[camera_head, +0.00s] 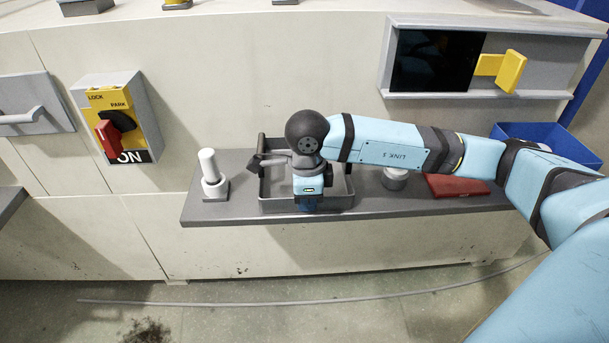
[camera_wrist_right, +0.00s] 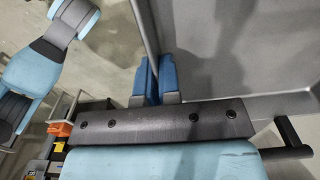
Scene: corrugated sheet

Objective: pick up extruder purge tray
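The extruder purge tray (camera_head: 275,206) is a shallow grey tray with dark raised side handles. It sits on the grey shelf, near the shelf's front edge. My right gripper (camera_head: 307,204) points down at the tray's front wall, right of its middle, and my wrist hides part of the tray. In the right wrist view the blue fingers (camera_wrist_right: 156,78) stand close together on both sides of the thin tray wall, and the tray's bare inside (camera_wrist_right: 215,45) fills the right side. The right gripper looks shut on this wall.
On the shelf (camera_head: 235,215), a white cylinder on a grey base (camera_head: 211,175) stands left of the tray. A round pale part (camera_head: 395,178) and a red flat object (camera_head: 456,186) lie to the right. A blue bin (camera_head: 550,140) is farther right. A rotary switch (camera_head: 118,120) is on the wall.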

